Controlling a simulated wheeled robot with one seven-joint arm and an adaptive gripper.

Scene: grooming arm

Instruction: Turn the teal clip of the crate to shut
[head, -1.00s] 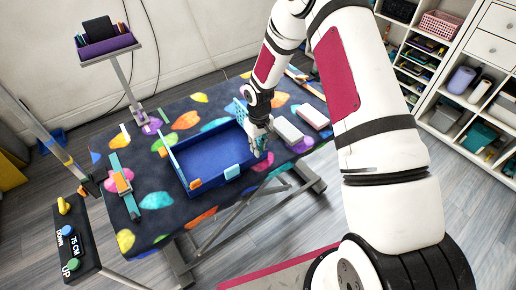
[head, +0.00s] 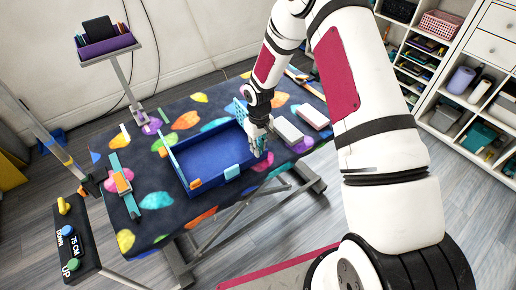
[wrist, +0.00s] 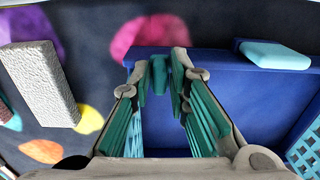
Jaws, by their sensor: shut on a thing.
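The blue crate (head: 212,160) lies on the patterned table, open at the top. My gripper (head: 258,149) is at its right front corner, pointing down. In the wrist view my gripper (wrist: 158,72) has its two teal-padded fingers on either side of the small teal clip (wrist: 159,76) at the crate's rim (wrist: 215,62). The jaws are shut on this clip. The fingers hide part of it, and I cannot tell its exact angle. A light-blue clip (head: 232,172) sits on the front rim; it also shows in the wrist view (wrist: 274,55). An orange clip (head: 196,183) is at the front left corner.
White blocks (head: 287,129) lie close to the right of the crate; one shows in the wrist view (wrist: 39,83). A control box (head: 72,240) stands at lower left. The table's front edge is fairly clear.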

